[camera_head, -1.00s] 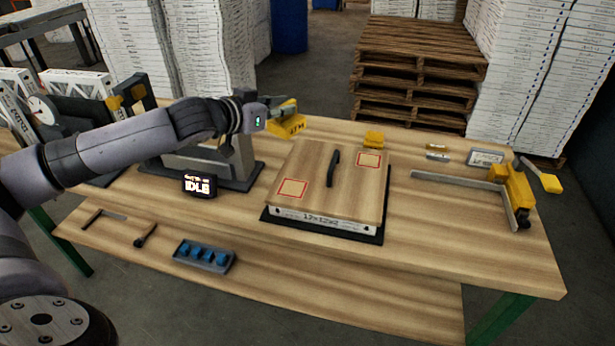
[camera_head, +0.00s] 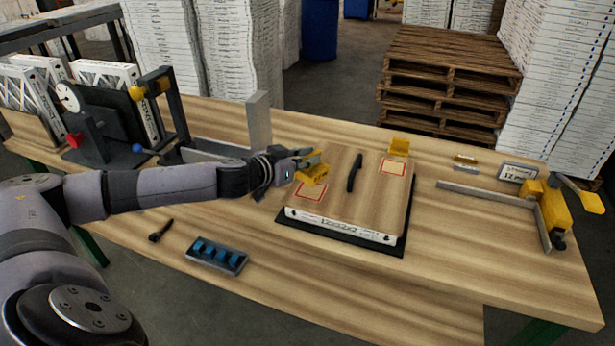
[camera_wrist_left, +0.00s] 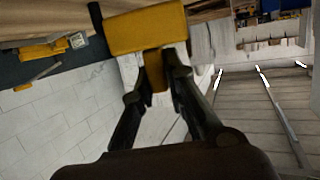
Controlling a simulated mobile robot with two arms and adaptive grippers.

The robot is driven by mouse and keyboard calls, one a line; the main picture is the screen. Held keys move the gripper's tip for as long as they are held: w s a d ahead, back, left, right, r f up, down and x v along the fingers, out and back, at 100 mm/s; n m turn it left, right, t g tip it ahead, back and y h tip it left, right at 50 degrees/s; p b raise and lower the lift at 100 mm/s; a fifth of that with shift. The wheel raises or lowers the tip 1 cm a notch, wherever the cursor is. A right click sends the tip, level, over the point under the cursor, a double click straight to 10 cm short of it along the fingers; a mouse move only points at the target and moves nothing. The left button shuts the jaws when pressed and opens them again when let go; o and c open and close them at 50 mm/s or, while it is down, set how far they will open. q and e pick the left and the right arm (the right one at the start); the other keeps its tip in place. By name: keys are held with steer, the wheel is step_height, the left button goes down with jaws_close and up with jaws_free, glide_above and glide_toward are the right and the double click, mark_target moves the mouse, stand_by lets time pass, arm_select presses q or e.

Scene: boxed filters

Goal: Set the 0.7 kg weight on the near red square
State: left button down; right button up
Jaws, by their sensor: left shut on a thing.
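My left gripper (camera_head: 304,163) is shut on a yellow weight (camera_head: 313,175). In the left wrist view the weight (camera_wrist_left: 145,30) sits at the fingertips (camera_wrist_left: 160,70), its lower part between them. In the head view the weight appears just above and behind the near red square (camera_head: 309,193); I cannot tell whether it touches the board. The square is a red outline with a pale middle on the wooden board (camera_head: 334,197). The far red square (camera_head: 393,168) is at the board's right. A second yellow weight (camera_head: 399,147) stands at its back edge. My right gripper is not in view.
A black handle (camera_head: 354,173) stands up between the squares. The board lies on a white boxed filter (camera_head: 340,227) over a dark mat. A yellow clamp with a metal bar (camera_head: 490,192) is at the right. A tray of blue pieces (camera_head: 217,255) is at the front left.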

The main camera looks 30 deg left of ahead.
mark_target(303, 176)
arm_select(q)
steer(key=shift+f, duration=0.2)
step_height(303, 176, down, 3)
steer(key=shift+f+b, duration=0.15)
steer(key=shift+b, duration=0.3)
steer(key=shift+w+f, duration=0.1)
steer(key=shift+f, duration=0.1)
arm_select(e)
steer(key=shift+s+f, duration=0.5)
arm_select(q)
steer(key=shift+f, duration=0.25)
steer(key=c, duration=1.6)
jaws_free()
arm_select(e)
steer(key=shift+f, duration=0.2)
